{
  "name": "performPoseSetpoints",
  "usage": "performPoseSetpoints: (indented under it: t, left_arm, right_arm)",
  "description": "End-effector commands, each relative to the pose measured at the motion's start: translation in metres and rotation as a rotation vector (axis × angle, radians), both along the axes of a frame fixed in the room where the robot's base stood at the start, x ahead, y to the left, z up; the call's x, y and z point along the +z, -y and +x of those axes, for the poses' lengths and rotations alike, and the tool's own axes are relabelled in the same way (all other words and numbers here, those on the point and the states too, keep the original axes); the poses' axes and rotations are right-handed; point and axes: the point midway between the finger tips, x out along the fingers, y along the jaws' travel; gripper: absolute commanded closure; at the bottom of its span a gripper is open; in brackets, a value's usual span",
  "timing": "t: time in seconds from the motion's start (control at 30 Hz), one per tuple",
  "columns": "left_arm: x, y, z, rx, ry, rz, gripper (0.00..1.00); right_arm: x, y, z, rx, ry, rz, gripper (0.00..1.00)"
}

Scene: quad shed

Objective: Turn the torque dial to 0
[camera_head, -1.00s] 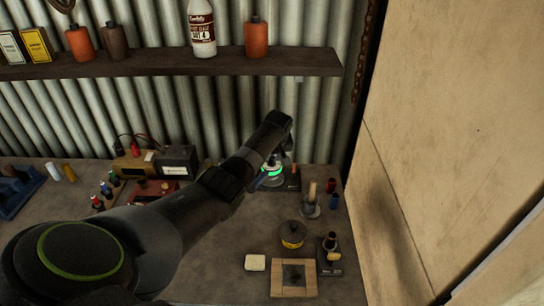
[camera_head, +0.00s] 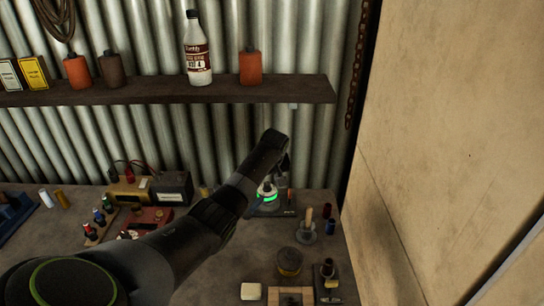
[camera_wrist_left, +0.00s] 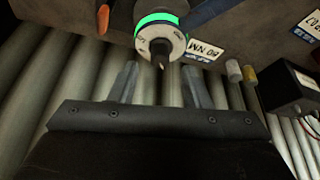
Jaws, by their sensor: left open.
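The torque dial (camera_wrist_left: 161,44) is a pale round face with a dark knob and a glowing green ring behind it, at the top of the left wrist view. A tag reading NM sits beside it. In the head view the green-ringed dial (camera_head: 267,195) stands on a dark base at the back of the bench, partly hidden by my left arm. My left gripper (camera_wrist_left: 158,84) is open and empty, its two fingers pointing toward the dial and apart from the knob. It also shows small above the dial in the head view (camera_head: 281,168). My right gripper is not in view.
A black box (camera_head: 172,188) and a row of small bottles (camera_head: 100,217) stand left of the dial. A wooden-handled tool (camera_head: 307,227) and a round tin (camera_head: 289,262) stand to its right. A shelf (camera_head: 170,92) hangs above the bench, and a tan panel (camera_head: 460,130) rises at the right.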

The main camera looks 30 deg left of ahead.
Motion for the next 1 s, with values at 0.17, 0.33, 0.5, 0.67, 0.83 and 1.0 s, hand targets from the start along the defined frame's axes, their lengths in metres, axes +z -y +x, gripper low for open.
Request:
performPoseSetpoints:
  t: [0.17,0.33,0.5,0.67,0.83,1.0]
  left_arm:
    - [0.024,0.007,-0.007,0.0,0.004,0.001,0.57]
    - [0.051,0.016,-0.014,-0.001,0.006,0.001,0.57]
    - [0.084,0.026,-0.023,-0.001,0.007,0.002,0.57]
    - [0.11,0.034,-0.031,0.0,0.005,0.001,0.57]
    - [0.126,0.038,-0.035,0.001,0.002,0.001,0.57]
    - [0.13,0.039,-0.036,0.001,0.002,0.0,0.57]
  right_arm:
    - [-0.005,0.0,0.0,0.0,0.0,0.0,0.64]
    - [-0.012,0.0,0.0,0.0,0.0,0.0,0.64]
    - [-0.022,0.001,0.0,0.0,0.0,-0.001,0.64]
    - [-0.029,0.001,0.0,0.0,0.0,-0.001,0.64]
    - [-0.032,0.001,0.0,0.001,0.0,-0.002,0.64]
    - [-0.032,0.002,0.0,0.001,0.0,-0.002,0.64]
